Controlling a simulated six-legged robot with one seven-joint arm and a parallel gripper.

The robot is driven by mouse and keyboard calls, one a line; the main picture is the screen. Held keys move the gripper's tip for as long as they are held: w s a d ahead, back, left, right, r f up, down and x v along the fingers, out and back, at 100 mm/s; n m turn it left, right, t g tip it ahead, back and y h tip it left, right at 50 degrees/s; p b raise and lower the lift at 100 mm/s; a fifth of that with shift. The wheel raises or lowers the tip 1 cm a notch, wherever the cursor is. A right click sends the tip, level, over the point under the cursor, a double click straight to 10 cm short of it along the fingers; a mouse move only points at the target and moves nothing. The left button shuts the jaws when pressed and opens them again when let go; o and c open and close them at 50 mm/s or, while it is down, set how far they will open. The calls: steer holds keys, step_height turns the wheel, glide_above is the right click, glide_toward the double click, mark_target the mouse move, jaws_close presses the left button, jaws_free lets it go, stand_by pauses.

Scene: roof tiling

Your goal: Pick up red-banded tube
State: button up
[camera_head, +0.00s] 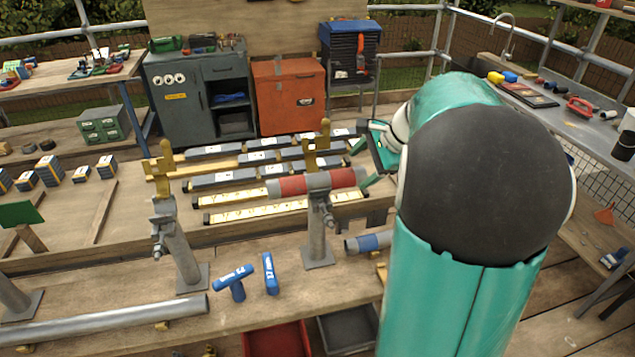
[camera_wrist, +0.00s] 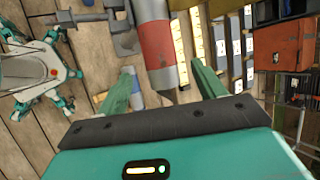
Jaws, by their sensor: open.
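The red-banded tube (camera_head: 292,185) is grey with red bands and lies level on top of a grey post stand (camera_head: 316,235) in the head view. In the wrist view the tube (camera_wrist: 157,42) runs from the top edge down to between my fingers. My gripper (camera_head: 362,164) is at the tube's right end in the head view, with its green fingers apart. In the wrist view my gripper (camera_wrist: 163,70) has one finger on each side of the tube's near end, with gaps showing. I cannot tell the depth between them exactly.
A second post stand (camera_head: 178,245) with a yellow fork stands to the left. A blue-banded tube (camera_head: 372,242) lies lower, beside my arm. Blue tools (camera_head: 269,273) and a long grey pipe (camera_head: 110,322) lie in front. Grey and yellow bars lie behind; an orange cabinet (camera_head: 288,95) stands farther back.

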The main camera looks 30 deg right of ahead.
mark_target(353, 173)
steer(key=x, duration=0.5)
steer(key=c, duration=1.3)
